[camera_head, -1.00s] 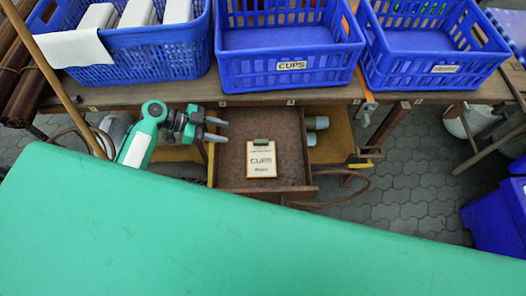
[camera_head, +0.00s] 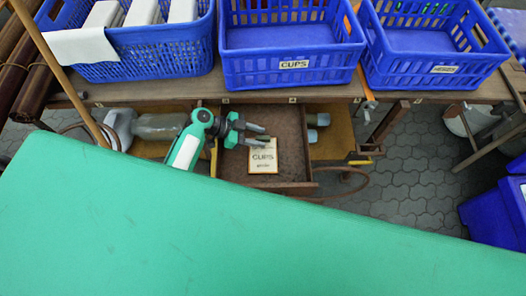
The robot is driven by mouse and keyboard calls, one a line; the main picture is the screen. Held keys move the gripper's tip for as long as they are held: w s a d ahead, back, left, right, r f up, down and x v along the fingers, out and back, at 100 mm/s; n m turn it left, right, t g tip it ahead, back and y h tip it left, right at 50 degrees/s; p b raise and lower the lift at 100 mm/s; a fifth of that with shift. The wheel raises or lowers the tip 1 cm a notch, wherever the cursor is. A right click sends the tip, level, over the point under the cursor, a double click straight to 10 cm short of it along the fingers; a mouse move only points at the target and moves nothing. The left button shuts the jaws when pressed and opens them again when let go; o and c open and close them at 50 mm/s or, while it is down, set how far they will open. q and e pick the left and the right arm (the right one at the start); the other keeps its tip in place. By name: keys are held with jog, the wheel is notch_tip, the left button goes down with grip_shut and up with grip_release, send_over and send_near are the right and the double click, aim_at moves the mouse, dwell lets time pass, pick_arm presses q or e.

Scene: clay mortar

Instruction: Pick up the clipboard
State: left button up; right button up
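My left gripper (camera_head: 266,134) reaches in from the left over the drawer. Its two dark fingers are apart, with nothing seen between them. They are over the clipboard's top end and hide its clip. I cannot tell whether they touch it. My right gripper is not in view.
Blue crates stand on the bench (camera_head: 200,98): one with white items (camera_head: 140,65), one labelled CUPS (camera_head: 290,80), and another (camera_head: 440,85) at right. Light-blue cups (camera_head: 321,119) sit right of the drawer.

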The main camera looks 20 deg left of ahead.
pick_arm(q)
jog(key=shift+c, duration=0.2)
grip_shut()
